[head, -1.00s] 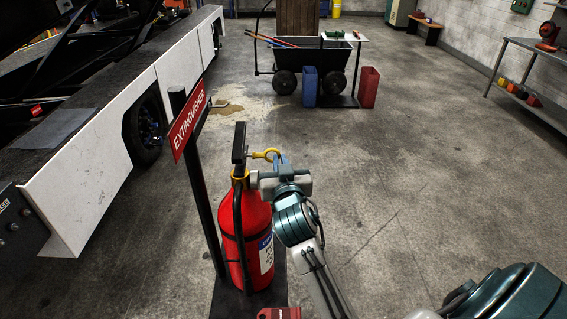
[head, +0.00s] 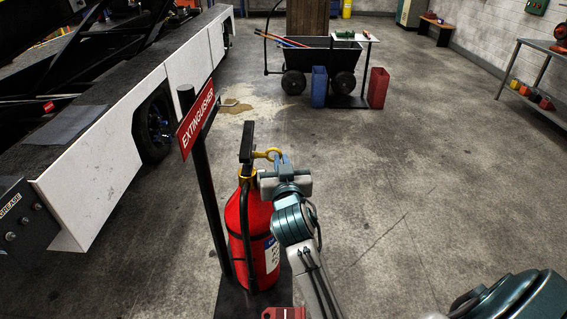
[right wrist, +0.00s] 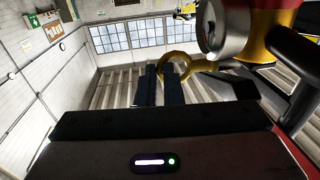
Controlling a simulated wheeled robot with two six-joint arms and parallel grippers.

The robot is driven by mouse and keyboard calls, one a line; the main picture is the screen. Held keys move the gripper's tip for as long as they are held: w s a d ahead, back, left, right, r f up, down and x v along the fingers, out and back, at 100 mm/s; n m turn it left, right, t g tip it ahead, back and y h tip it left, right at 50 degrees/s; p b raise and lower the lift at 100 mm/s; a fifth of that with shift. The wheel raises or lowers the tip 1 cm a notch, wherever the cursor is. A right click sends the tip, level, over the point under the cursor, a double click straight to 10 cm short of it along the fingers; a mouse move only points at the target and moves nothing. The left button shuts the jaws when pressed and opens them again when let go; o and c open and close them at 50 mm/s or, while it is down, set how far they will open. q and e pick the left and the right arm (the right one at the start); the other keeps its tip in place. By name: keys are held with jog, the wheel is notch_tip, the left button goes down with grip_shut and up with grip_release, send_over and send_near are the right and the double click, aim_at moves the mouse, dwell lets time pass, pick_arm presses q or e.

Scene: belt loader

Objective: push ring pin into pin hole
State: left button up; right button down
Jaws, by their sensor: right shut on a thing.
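The red fire extinguisher (head: 254,225) stands upright on a dark stand, with a black handle (head: 247,145) and a yellow collar on top. The yellow ring pin (head: 269,153) is at the right side of the handle, its ring outward. My right gripper (head: 284,162) is shut on the ring, just right of the valve. In the right wrist view the yellow ring (right wrist: 163,68) shows at the dark fingers (right wrist: 159,82), its shaft pointing right toward the valve. The pin hole is hidden, so I cannot tell how deep the pin sits. My left gripper is out of view.
A red EXTINGUISHER sign (head: 196,121) on a black post stands close left of the extinguisher. A white-sided belt loader (head: 105,178) is further left. A black cart (head: 309,62) and blue and red bins stand behind. The floor to the right is clear.

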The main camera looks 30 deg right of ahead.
jog(key=c, duration=1.7)
grip_release()
jog(key=shift+c, duration=0.2)
jog(key=shift+o, duration=1.2)
jog(key=shift+w+a, duration=0.15)
jog(key=shift+a, duration=0.1)
jog(key=shift+d, duration=0.1)
